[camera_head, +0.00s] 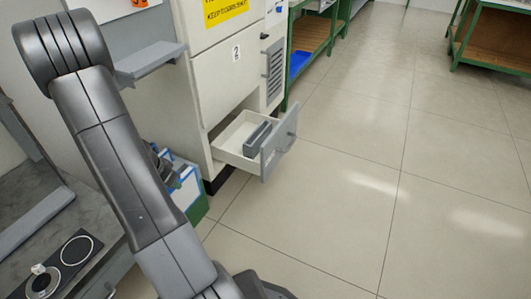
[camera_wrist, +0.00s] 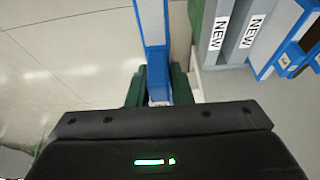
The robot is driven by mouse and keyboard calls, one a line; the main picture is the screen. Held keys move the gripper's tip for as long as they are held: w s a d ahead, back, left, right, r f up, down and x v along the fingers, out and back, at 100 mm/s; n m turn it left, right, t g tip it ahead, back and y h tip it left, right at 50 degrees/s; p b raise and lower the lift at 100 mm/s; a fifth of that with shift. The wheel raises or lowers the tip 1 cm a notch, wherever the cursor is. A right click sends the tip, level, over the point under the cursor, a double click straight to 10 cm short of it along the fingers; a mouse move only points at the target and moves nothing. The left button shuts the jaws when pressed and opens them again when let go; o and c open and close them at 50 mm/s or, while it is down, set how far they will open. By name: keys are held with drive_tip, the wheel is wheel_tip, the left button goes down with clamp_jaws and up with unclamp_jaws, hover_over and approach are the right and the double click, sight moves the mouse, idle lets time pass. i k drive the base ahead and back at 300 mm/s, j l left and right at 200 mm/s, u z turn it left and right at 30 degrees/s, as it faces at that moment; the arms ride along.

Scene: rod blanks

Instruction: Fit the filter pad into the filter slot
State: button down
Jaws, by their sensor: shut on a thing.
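In the wrist view my gripper (camera_wrist: 159,78) is shut on a thin blue-edged filter pad (camera_wrist: 153,25), with a green finger on each side of it. The pad is seen nearly edge-on and runs up past the top of the picture. A drawer (camera_head: 230,155) stands open low on the cream cabinet, with a grey block (camera_head: 257,139) inside. I cannot tell whether this block holds the filter slot.
Grey pieces marked NEW (camera_wrist: 225,35) and more blue-edged pads (camera_wrist: 283,52) stand just right of my gripper. In the head view a green and blue bin (camera_head: 190,190) is partly behind my arm. The drawer front (camera_head: 278,145) juts into clear floor. A workbench (camera_head: 75,265) is lower left.

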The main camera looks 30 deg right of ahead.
sight(258, 132)
drive_tip(key=z, duration=1.25)
